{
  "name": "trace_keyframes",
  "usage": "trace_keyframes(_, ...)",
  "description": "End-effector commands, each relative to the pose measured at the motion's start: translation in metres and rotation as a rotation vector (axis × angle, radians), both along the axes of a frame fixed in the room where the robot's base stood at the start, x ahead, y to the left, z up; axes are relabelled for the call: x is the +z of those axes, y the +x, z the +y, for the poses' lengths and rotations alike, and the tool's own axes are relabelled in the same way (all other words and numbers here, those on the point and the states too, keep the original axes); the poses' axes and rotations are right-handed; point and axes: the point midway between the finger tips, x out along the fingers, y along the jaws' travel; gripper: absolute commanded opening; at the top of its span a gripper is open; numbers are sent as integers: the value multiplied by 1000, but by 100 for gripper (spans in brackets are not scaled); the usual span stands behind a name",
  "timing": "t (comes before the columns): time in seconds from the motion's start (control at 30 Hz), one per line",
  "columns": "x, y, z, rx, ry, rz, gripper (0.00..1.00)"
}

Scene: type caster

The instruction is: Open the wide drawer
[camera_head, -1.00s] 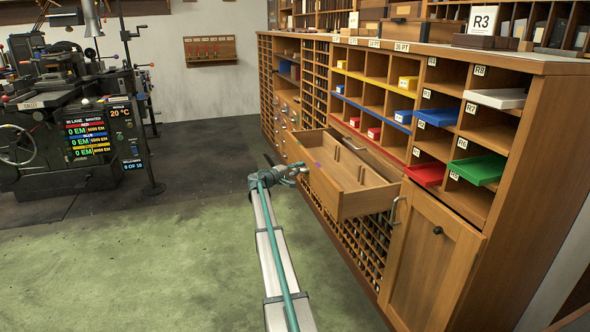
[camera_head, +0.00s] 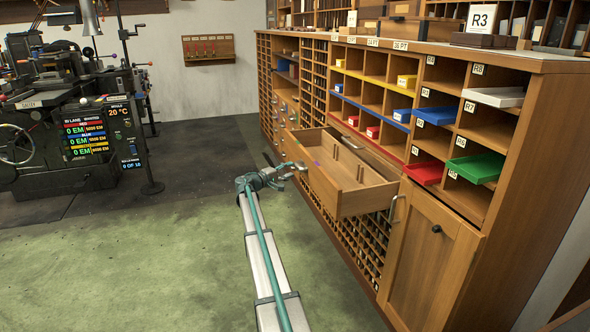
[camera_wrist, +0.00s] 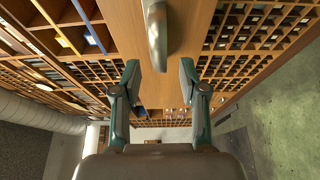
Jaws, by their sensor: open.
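The wide drawer (camera_head: 318,178) stands pulled well out of the wooden cabinet, with its dividers showing in the head view. My gripper (camera_head: 299,167) is at the outer side of the drawer's front. In the wrist view the drawer's plain wooden front (camera_wrist: 190,28) fills the top middle. Its metal handle (camera_wrist: 157,30) lies ahead of my gripper (camera_wrist: 159,79), in line with the gap between the fingers. The fingers are open and empty, and the handle appears beyond their tips. The handle is not clear in the head view.
The cabinet has pigeonholes with coloured trays, such as a red tray (camera_head: 424,172) and a green tray (camera_head: 476,168). A lower cabinet door (camera_head: 432,250) is shut, right of the drawer. A dark machine (camera_head: 75,125) stands at left. The green floor (camera_head: 130,265) is clear.

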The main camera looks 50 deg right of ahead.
Motion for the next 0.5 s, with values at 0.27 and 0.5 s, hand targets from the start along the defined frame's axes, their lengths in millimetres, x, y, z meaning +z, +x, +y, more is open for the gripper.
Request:
trace_keyframes(0.27,0,4,50,1,1,0,43)
trace_keyframes(0.5,0,6,67,-1,1,0,43)
